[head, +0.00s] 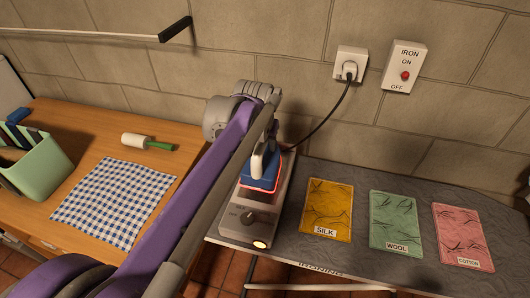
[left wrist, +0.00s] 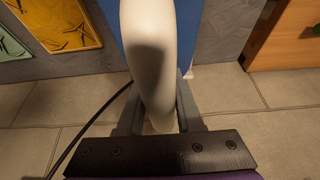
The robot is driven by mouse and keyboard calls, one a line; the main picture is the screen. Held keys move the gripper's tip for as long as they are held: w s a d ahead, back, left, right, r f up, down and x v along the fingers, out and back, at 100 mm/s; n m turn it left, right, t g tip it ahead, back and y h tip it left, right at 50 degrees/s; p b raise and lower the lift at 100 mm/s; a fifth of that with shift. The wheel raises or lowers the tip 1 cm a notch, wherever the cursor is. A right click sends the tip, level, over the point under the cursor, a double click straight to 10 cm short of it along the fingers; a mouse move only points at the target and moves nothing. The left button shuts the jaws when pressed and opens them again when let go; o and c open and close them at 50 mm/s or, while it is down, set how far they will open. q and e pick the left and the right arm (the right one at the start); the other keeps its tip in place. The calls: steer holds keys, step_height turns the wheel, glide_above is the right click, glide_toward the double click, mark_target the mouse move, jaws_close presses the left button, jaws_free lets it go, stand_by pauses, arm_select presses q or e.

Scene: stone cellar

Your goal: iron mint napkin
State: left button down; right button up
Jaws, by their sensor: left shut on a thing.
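The mint napkin (head: 396,222), wrinkled and labelled WOOL, lies on the grey ironing board (head: 345,258) between the other napkins. The iron (head: 264,172), with a blue body and white handle, is at the stand (head: 237,222) on the board's left end. I cannot tell whether it rests on the stand or is just above it. My left gripper (head: 262,140) is shut on the iron's handle, which fills the left wrist view (left wrist: 152,70) between the fingers (left wrist: 157,105). The stand's front has a dial (head: 248,217) and a glowing lamp (head: 260,244). My right gripper is not in view.
A mustard SILK napkin (head: 328,207) and a pink COTTON napkin (head: 463,237) flank the mint one. A cord (head: 326,119) runs to the wall socket (head: 350,63) beside an IRON switch (head: 403,67). A wooden table (head: 85,130) with checked cloth (head: 113,199) stands left.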

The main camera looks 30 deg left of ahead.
arm_select(q)
step_height(320, 180, up, 4)
steer(key=shift+r, duration=0.1)
steer(key=shift+r+p, duration=0.3)
steer(key=shift+r, duration=0.5)
steer(key=shift+r+p, duration=1.55)
steer(key=shift+r, duration=0.9)
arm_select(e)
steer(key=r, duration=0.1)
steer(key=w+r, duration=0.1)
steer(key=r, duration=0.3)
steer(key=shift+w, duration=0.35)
arm_select(q)
steer(key=shift+f, duration=0.1)
steer(key=shift+f, duration=0.1)
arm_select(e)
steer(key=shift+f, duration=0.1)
